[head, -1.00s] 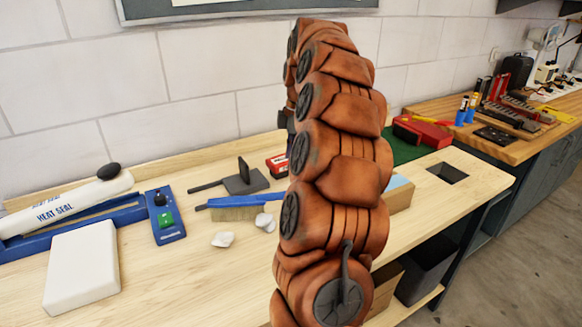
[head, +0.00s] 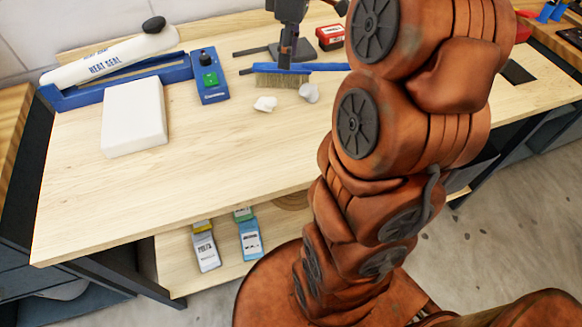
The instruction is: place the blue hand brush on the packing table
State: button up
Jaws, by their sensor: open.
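The blue hand brush (head: 318,67) lies on the light wood table (head: 228,160) toward its back, with pale bristles below a long blue back. My gripper (head: 287,62) points down at the brush from above, its dark fingers at the blue back near the left part. The fingers are open; I cannot tell whether they touch the brush. My orange arm covers the table's right part and stands close to the brush's right end.
Two crumpled white pieces (head: 266,103) lie in front of the brush. A blue box with a green button (head: 210,82), a heat sealer (head: 110,60) and a white block (head: 135,117) stand at left. A dark metal stand (head: 262,50) and a red box (head: 330,37) are behind. The front middle is clear.

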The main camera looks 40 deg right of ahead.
jog(key=s+a+f+m+g, duration=0.1)
jog(key=s+a+f+m, duration=0.25)
jog(key=s+a, duration=0.7)
jog(key=s+a+f+m+h, duration=0.1)
jog(key=s+a+f+m, duration=0.3)
jog(key=s, duration=0.8)
notch_tip(320, 180, down, 3)
jog(key=shift+s+a+f+g, duration=0.2)
jog(key=shift+s+a+g, duration=0.15)
jog(key=shift+a, duration=0.8)
